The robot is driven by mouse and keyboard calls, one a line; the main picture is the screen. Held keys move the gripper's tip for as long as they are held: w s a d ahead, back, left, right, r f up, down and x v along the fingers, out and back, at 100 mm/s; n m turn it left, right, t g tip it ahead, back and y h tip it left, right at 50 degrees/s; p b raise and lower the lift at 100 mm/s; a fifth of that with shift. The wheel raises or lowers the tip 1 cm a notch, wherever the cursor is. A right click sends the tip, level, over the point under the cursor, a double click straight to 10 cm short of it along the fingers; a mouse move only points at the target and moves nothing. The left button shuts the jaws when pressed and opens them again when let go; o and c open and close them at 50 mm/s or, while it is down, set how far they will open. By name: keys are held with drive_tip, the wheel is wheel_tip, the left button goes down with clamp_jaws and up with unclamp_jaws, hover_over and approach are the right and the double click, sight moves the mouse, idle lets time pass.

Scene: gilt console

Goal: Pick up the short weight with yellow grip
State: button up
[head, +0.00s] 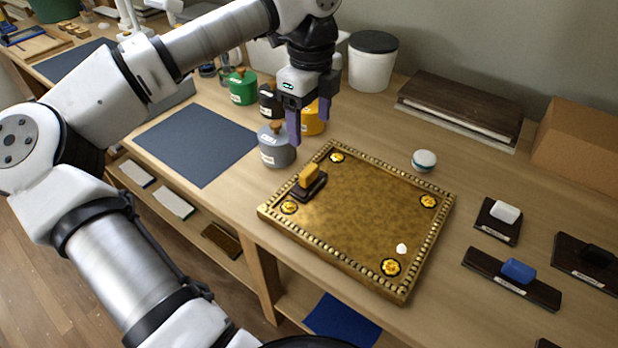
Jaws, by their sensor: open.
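The short weight with yellow grip (309,181) sits on the left part of the gilt board (350,225), near its left edge. It has a dark base and an upright yellow block on top. My gripper (308,122) points down with its purple fingers apart and empty. It is above and behind the weight, in front of the yellow pot and beside the grey pot. It does not touch the weight.
A grey pot (276,147), a yellow pot (313,121) and a green pot (242,87) stand behind and left of the board. Other weights with white (505,212) and blue (518,270) grips lie at right. A small round jar (424,161) stands by the board's back edge.

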drive_tip(key=p, duration=0.1)
hover_over(309, 169)
drive_tip(key=f, duration=0.7)
drive_tip(key=shift+d+f, duration=0.2)
drive_tip(key=shift+f, duration=0.05)
drive_tip(key=shift+a+f+p, duration=0.2)
drive_tip(key=shift+f+p, duration=0.8)
drive_tip(key=shift+f, duration=1.6)
drive_tip(key=c, duration=1.3)
drive_tip(key=shift+o, duration=0.2)
drive_tip(key=shift+r, duration=0.1)
